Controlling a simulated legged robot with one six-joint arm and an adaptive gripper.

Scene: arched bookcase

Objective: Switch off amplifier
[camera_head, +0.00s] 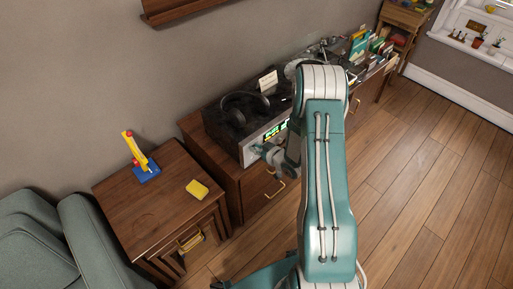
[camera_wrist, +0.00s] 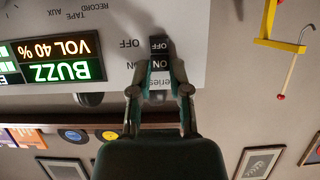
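The amplifier (camera_head: 250,152) has a silver front and sits on the low wooden cabinet. Its display is lit green in the head view; in the wrist view the display (camera_wrist: 55,58) appears upside down and reads "BUZZ" and "VOL 40 %". A dark rocker switch (camera_wrist: 159,46) marked ON and OFF is on the panel (camera_wrist: 190,30). My gripper (camera_wrist: 160,74) is close in front of the switch, its two fingers apart on either side of it, with nothing gripped. I cannot tell whether a fingertip touches the switch. The gripper (camera_head: 264,150) is small and partly hidden in the head view.
Headphones (camera_head: 243,104) lie on top of the amplifier, near a white card (camera_head: 268,80). A turntable and records stand farther along the cabinet (camera_head: 262,188). A side table (camera_head: 153,205) at left holds a yellow block (camera_head: 197,189) and a colourful toy (camera_head: 138,155). Floor at right is clear.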

